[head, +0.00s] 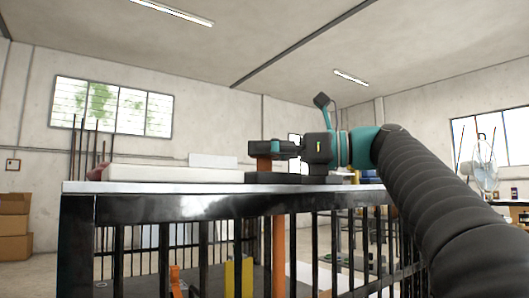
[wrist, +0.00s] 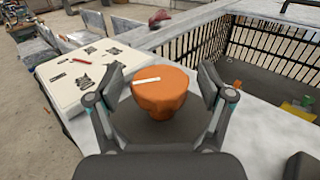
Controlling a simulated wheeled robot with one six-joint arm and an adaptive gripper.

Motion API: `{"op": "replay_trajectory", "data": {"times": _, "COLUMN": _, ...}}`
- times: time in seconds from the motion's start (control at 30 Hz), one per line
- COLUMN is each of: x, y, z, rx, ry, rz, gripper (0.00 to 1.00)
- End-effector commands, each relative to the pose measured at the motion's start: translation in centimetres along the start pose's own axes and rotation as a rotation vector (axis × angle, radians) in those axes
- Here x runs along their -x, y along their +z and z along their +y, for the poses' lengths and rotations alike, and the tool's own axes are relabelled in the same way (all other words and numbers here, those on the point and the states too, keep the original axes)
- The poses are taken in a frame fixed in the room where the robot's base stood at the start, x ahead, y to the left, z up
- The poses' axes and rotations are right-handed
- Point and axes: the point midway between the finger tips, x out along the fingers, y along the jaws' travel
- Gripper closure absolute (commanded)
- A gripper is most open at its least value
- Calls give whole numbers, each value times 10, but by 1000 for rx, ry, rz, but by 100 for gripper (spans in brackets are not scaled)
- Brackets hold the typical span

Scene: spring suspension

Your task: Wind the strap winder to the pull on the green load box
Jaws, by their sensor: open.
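The winder's orange knob (wrist: 160,98) stands on a dark base, with a white bar mark on its top pointing roughly left-right. My gripper (wrist: 161,80) is open, with one finger on each side of the knob; I cannot tell whether either finger touches it. In the head view the knob (head: 263,164) shows partly below my gripper (head: 272,149), at the bench top's edge. An orange strap (head: 278,255) hangs down below the bench top. A yellow-green block (head: 238,278) shows low behind the bars; I cannot tell whether it is the load box. No pull reading is legible.
A white board (wrist: 95,72) with dark markings and a red item lies left of the knob. A black barred frame (wrist: 270,45) encloses an open pit at the right. A fan (head: 485,165) stands far right, and boxes (head: 14,230) far left.

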Motion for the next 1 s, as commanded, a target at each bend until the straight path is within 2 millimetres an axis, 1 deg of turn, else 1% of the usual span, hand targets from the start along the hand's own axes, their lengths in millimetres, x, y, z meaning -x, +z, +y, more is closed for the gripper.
{"op": "replay_trajectory", "data": {"times": 0.1, "x": 0, "y": 0, "z": 0, "rx": 0, "ry": 0, "rz": 0, "gripper": 20}}
{"op": "replay_trajectory", "data": {"times": 0.17, "x": 0, "y": 0, "z": 0, "rx": 0, "ry": 0, "rz": 0, "gripper": 35}}
{"op": "replay_trajectory", "data": {"times": 0.2, "x": 0, "y": 0, "z": 0, "rx": 0, "ry": 0, "rz": 0, "gripper": 45}}
{"op": "replay_trajectory", "data": {"times": 0.27, "x": 0, "y": 0, "z": 0, "rx": 0, "ry": 0, "rz": 0, "gripper": 60}}
{"op": "replay_trajectory", "data": {"times": 0.3, "x": 0, "y": 0, "z": 0, "rx": 0, "ry": 0, "rz": 0, "gripper": 70}}
{"op": "replay_trajectory", "data": {"times": 0.33, "x": 0, "y": 0, "z": 0, "rx": 0, "ry": 0, "rz": 0, "gripper": 78}}
{"op": "replay_trajectory", "data": {"times": 0.37, "x": 0, "y": 0, "z": 0, "rx": 0, "ry": 0, "rz": 0, "gripper": 81}}
{"op": "replay_trajectory", "data": {"times": 0.67, "x": 0, "y": 1, "z": 1, "rx": 1, "ry": -33, "rz": -1, "gripper": 81}}
{"op": "replay_trajectory", "data": {"times": 0.77, "x": 0, "y": 1, "z": 2, "rx": 1, "ry": -76, "rz": 0, "gripper": 81}}
{"op": "replay_trajectory", "data": {"times": 1.0, "x": 0, "y": 2, "z": 3, "rx": 1, "ry": -236, "rz": 0, "gripper": 81}}
